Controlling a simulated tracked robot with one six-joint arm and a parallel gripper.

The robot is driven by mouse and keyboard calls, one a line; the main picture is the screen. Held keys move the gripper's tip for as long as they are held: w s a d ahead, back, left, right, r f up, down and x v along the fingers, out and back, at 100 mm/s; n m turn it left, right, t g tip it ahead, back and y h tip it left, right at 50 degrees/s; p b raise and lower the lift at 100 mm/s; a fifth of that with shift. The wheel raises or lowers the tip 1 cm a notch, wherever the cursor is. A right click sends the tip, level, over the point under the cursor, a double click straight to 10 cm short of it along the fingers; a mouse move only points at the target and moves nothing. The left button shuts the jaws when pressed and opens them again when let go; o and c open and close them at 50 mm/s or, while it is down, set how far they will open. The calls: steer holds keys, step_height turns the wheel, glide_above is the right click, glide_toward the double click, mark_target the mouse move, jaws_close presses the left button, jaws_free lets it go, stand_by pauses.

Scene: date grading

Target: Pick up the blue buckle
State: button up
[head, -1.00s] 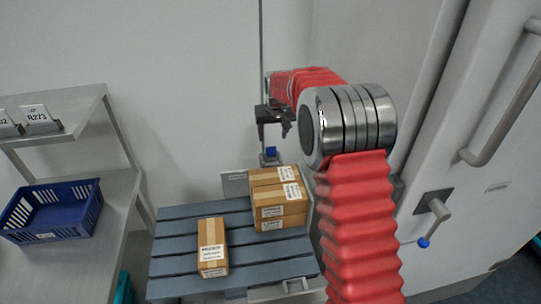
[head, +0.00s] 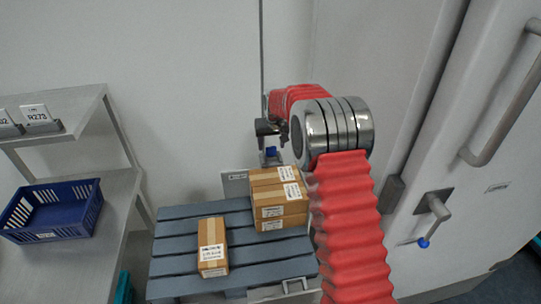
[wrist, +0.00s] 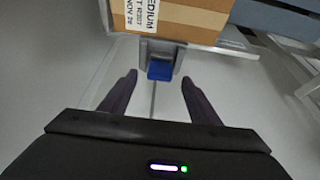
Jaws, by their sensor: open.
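The blue buckle (wrist: 160,70) sits in a grey bracket (wrist: 178,60) below the edge of a cardboard box in the wrist view. It also shows in the head view as a small blue patch (head: 271,152) behind the boxes. My gripper (wrist: 159,76) is open, its two dark fingers spread with the buckle in line between and just beyond their tips. Nothing is between the fingers except a thin strap or line below the buckle. In the head view my gripper (head: 270,132) hangs just above the buckle, partly hidden by my arm.
Cardboard boxes (head: 278,199) are stacked on a blue-grey slatted pallet (head: 180,245), close beside the buckle. Another box (head: 212,246) lies in front. A steel shelf with a blue crate (head: 50,210) stands left. A door with a handle (head: 436,208) is at right.

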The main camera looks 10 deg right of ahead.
mark_target(271, 148)
steer(key=x, duration=0.4)
steer(key=shift+f, duration=0.1)
steer(key=shift+c, duration=0.7)
steer(key=c, duration=1)
